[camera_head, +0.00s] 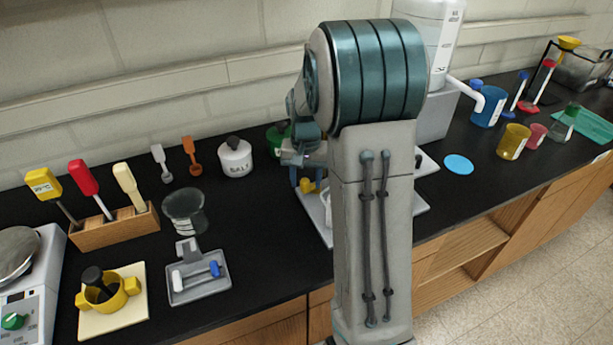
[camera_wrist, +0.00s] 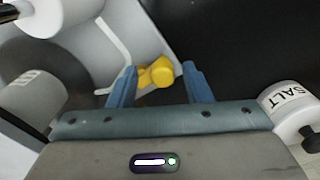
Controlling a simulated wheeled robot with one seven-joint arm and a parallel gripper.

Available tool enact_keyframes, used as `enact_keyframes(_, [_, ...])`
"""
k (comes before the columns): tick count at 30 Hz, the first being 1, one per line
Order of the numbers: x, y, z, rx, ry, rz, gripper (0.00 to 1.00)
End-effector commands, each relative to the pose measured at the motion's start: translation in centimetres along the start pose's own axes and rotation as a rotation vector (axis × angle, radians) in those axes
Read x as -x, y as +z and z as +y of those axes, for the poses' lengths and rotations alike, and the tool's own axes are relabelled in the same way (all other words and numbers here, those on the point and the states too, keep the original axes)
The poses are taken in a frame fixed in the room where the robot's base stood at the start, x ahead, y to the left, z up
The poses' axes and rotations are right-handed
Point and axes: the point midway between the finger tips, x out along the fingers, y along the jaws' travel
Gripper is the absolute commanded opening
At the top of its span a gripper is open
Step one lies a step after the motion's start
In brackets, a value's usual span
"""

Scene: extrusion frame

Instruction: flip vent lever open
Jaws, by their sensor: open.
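A stubby yellow part with a rounded end, likely the vent lever (camera_wrist: 154,73), shows between my fingertips in the wrist view. It also shows in the head view (camera_head: 308,186), over a grey tray (camera_head: 312,212). My gripper (camera_wrist: 160,70) is open, with its two blue fingers on either side of the yellow part. I see a dark gap by the right finger; the left finger overlaps the yellow part's left side, and I cannot tell if they touch. In the head view my arm hides most of the device and much of the gripper (camera_head: 306,180).
The white salt jar (camera_head: 235,158) stands left of my gripper; it is at the right in the wrist view (camera_wrist: 290,108). A green-lidded jar (camera_head: 277,140) is close behind. A glass beaker (camera_head: 185,212) and small grey tray (camera_head: 198,285) stand further left. The black counter between is clear.

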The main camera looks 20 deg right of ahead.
Motion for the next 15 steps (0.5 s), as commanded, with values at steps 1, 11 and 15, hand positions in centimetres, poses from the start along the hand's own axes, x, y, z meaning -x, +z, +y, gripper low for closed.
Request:
enact_keyframes(1, [-0.04, 0.0, 0.0, 0.0, 0.0, 0.0, 0.45])
enact_keyframes(11, [0.0, -0.01, 0.01, 0.0, 0.0, 0.0, 0.0])
enact_keyframes(15, [-0.01, -0.05, 0.04, -0.007, 0.001, 0.0, 0.0])
